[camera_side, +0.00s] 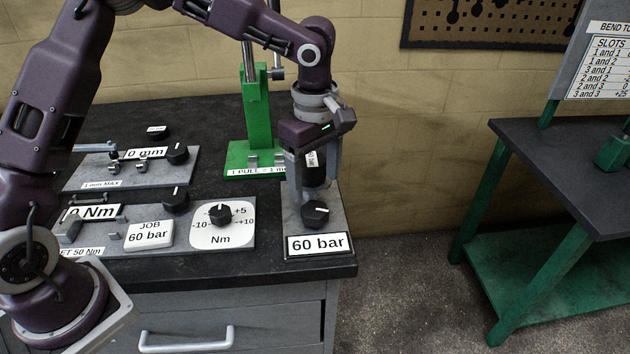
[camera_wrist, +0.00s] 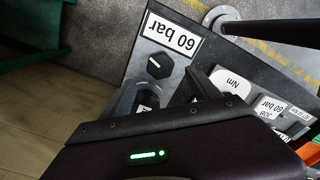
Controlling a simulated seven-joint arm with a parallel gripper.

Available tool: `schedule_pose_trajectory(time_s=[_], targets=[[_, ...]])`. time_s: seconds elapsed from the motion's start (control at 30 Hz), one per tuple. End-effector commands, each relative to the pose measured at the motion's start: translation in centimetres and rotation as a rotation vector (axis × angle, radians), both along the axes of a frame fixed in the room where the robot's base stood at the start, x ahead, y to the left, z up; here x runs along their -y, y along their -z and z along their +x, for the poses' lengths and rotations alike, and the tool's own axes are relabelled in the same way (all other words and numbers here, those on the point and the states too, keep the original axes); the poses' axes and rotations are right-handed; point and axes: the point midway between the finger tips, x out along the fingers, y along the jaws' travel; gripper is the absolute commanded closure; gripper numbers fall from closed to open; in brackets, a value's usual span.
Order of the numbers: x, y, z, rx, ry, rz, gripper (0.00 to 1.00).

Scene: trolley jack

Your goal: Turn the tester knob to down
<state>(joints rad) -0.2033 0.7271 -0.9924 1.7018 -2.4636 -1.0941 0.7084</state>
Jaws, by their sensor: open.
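The tester plate (camera_side: 338,221) at the bench's right end carries a black round knob (camera_side: 315,213) with a white pointer line. A "60 bar" display (camera_side: 318,245) sits in front of the knob. The knob also shows uncovered in the wrist view (camera_wrist: 160,66), beside the upside-down "60 bar" display (camera_wrist: 172,36). My gripper (camera_side: 311,188) is open and points down behind the knob. Its fingers stand on either side of a dark upright part with a white label (camera_side: 314,166). I cannot tell whether they touch it. Nothing shows gripped on the knob.
Left of the tester is a white Nm dial (camera_side: 221,224) with its own knob, then a "JOB 60 bar" card (camera_side: 149,235). A green jack stand (camera_side: 256,110) rises behind. The bench edge is close on the right; a green-legged table (camera_side: 565,170) stands beyond a floor gap.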

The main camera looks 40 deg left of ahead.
Motion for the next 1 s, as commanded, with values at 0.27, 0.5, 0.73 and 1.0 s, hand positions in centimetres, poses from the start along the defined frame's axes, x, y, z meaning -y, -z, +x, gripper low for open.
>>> schedule_pose_trajectory(time_s=[0.27,0.5,0.73,1.0], targets=[[0.1,-0.3,-0.3,-0.002,0.8,0.002,0.29],[0.1,1.6,-0.5,-0.004,1.012,0.001,0.29],[0.1,5.8,-0.5,-0.004,1.011,0.0,0.29],[0.1,6.8,-0.4,-0.001,1.008,0.001,0.29]])
